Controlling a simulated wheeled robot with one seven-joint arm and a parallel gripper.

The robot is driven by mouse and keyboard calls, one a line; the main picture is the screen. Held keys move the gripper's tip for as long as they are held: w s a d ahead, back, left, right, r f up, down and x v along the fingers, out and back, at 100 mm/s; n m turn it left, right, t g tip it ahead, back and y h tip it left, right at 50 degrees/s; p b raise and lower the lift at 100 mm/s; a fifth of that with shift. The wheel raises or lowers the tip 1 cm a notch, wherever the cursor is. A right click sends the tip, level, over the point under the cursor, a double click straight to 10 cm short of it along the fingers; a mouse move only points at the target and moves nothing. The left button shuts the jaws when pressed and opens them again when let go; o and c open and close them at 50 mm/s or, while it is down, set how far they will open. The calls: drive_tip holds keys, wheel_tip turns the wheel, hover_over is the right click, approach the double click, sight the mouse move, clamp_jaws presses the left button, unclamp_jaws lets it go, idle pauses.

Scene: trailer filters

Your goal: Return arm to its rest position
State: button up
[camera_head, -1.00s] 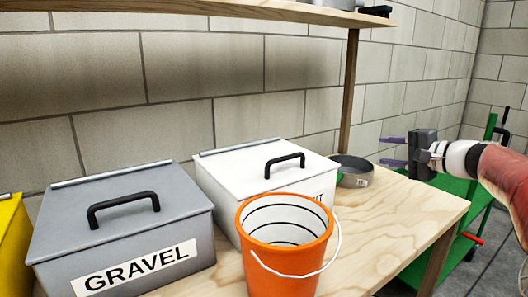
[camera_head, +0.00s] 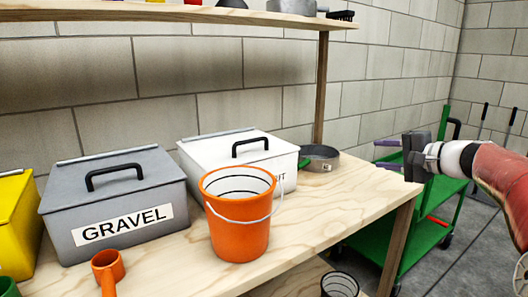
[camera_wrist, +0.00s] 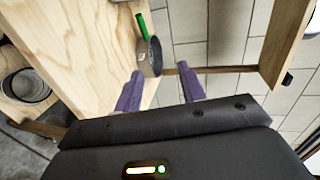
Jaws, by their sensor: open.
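My gripper (camera_head: 388,155) is at the right of the head view, raised beyond the right end of the wooden table (camera_head: 345,195). Its two purple fingers point left and stand apart with nothing between them. The gripper also shows in the wrist view (camera_wrist: 160,92), fingers spread, with the table edge and block wall behind. My arm reaches in from the right edge of the head view.
An orange bucket (camera_head: 238,225), a grey GRAVEL bin (camera_head: 110,200), a white bin (camera_head: 235,155) and a grey pan (camera_head: 320,158) stand on the table. A green cart (camera_head: 415,235) is below and behind my gripper. A wooden shelf (camera_head: 180,14) runs above.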

drive_tip(key=s+a+f+n+g+h+b, duration=0.1)
drive_tip(key=s+a+f+n+g+h, duration=0.15)
drive_tip(key=s+a+f, duration=0.4)
drive_tip(key=s+a+f+n+g+h+b, duration=0.1)
drive_tip(key=s+a+f+n+g, duration=0.2)
drive_tip(key=a, duration=0.6)
drive_tip(key=s+f+n+h, duration=0.1)
drive_tip(key=s+f, duration=0.3)
drive_tip(key=s, duration=0.4)
drive_tip(key=s+f+n+g+h+b, duration=0.1)
drive_tip(key=s+f+n+h, duration=0.1)
drive_tip(key=s+f, duration=0.3)
drive_tip(key=s+f+n+h, duration=0.2)
drive_tip(key=s+f, duration=0.2)
drive_tip(key=s, duration=0.6)
drive_tip(key=shift+s+d+f+b, duration=0.3)
drive_tip(key=shift+s+d, duration=0.05)
